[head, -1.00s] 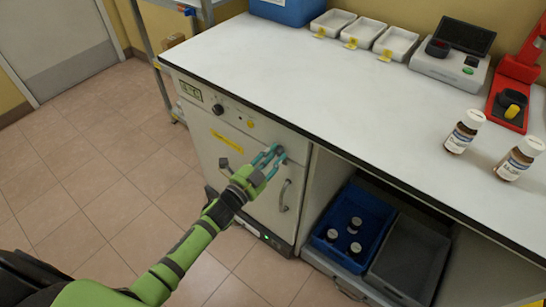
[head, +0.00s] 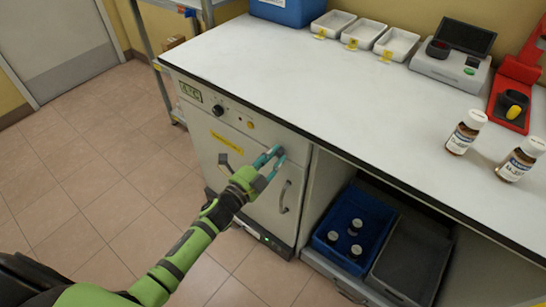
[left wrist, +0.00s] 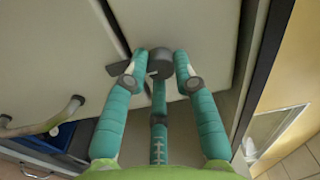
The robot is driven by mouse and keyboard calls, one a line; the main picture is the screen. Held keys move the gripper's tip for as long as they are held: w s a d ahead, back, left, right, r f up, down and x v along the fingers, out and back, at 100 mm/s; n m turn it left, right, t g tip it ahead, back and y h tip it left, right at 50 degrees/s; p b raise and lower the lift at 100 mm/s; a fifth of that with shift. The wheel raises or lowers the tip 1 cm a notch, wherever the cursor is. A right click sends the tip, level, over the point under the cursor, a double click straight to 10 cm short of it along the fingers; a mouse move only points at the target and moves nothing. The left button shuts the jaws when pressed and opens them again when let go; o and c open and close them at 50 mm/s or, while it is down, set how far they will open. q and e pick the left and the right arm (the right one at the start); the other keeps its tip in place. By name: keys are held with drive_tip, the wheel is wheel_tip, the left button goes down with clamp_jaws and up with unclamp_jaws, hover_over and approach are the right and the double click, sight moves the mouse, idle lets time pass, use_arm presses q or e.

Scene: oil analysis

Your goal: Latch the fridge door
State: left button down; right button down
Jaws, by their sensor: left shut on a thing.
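The fridge (head: 247,195) is a white under-bench unit, and its door front appears flush in the head view. A curved metal handle (head: 284,196) is on the right side of the door. My left gripper (head: 273,157) has teal fingers and is at the door's upper right edge, above the handle. In the left wrist view, its fingers (left wrist: 160,68) are shut around a dark grey round latch knob (left wrist: 160,57). A dark tab (left wrist: 118,68) sticks out beside the knob, near the door seam. The fingers partly hide the latch, so I cannot tell whether it is engaged. My right gripper is not in view.
The white bench top (head: 300,80) overhangs the fridge. The tiled floor (head: 90,200) to the left is clear.

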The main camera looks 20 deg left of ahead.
use_arm(q)
drive_tip(key=c, duration=1)
unclamp_jaws()
drive_tip(key=shift+a+f, duration=0.15)
drive_tip(key=shift+a, duration=0.1)
drive_tip(key=shift+d, duration=0.1)
drive_tip(key=v, duration=1.2)
